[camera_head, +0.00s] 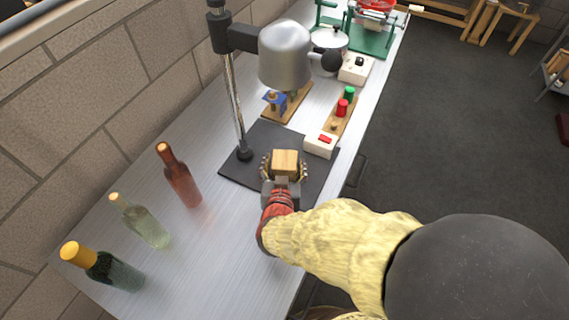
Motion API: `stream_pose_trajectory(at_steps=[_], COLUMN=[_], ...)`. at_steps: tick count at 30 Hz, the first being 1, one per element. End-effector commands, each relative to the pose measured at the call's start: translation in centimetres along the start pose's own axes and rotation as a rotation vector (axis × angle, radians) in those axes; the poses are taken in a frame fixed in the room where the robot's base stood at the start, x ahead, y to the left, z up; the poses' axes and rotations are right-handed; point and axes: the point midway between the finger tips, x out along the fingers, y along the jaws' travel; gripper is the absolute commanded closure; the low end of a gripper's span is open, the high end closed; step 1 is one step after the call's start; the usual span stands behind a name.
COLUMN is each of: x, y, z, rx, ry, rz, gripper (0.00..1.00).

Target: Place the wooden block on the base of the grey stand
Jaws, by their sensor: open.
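The wooden block (286,161) is a light brown cube at the dark base plate (252,180) of the grey stand. The stand has a chrome pole (232,105) and a rounded grey head (285,55) above and beyond the block. My gripper (284,168) is over the front part of the base, with its fingers on the left and right sides of the block. The jaws are open. Whether the fingers touch the block, and whether its underside rests on the plate, I cannot tell; its lower part is hidden by my gripper.
Several bottles, including a red-brown one (178,175), stand on the bench (215,245) at left. A white switch box (320,145) is right of the base. Behind are a wooden board with red and green buttons (342,108) and a blue item (275,100). A brick wall borders the left.

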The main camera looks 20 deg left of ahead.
Motion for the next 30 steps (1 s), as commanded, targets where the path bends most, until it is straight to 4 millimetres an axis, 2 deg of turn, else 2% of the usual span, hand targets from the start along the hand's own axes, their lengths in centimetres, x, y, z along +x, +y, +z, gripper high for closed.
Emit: stream_pose_trajectory(at_steps=[10,13,17,24,30], x=[-0.1,-0.7,-2.7,-7.9,-10.8], y=[0.0,-0.1,-0.1,-0.1,-0.1], z=[-0.2,-0.4,-0.6,-0.7,-0.5], rx=[0.000,-0.001,-0.002,-0.002,-0.002], ry=[0.000,0.000,0.000,0.001,0.000], rz=[0.000,-0.002,-0.003,-0.005,-0.003], gripper=[0.29,0.29,0.29,0.29,0.29])
